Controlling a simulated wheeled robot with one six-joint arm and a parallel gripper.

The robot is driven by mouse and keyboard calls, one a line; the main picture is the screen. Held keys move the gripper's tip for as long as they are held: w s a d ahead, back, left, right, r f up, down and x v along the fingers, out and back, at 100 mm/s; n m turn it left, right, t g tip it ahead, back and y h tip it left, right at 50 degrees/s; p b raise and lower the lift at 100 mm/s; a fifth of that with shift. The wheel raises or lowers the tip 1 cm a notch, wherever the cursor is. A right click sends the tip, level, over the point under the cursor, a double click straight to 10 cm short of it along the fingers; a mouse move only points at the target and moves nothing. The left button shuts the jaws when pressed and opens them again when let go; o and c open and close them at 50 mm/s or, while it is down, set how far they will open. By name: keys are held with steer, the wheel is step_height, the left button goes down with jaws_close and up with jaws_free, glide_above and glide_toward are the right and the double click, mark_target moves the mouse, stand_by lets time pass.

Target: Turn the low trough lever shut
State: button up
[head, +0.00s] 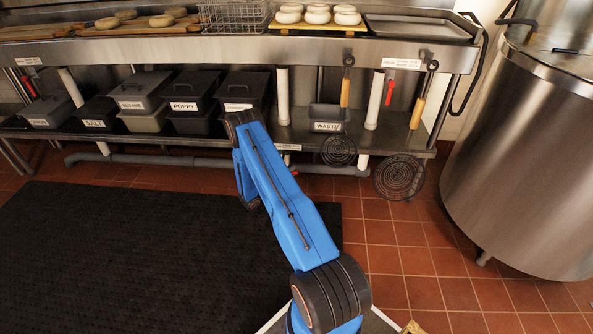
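Two red levers show under the front edge of the steel trough counter (235,50). One red lever (390,93) hangs at the right, below a white label and beside a white vertical pipe (375,100). The other red lever (29,87) is at the far left, tilted, below another small label (28,61). The label print is too small to read surely, so I cannot tell which lever is the low trough one. My blue arm reaches forward to the middle of the lower shelf. My gripper is not visible.
Labelled dark bins (192,103) fill the lower shelf's left and middle. A waste bin (328,117) sits right of my arm. Two wooden-handled skimmers (399,177) (339,150) hang in front at the right. A large steel kettle (520,160) stands far right. A black mat (110,255) covers the floor left.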

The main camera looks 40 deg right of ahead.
steer(key=shift+s+d+r, duration=0.1)
steer(key=shift+d, duration=0.95)
steer(key=shift+s+d+r, duration=0.1)
steer(key=shift+d, duration=0.95)
jaws_close()
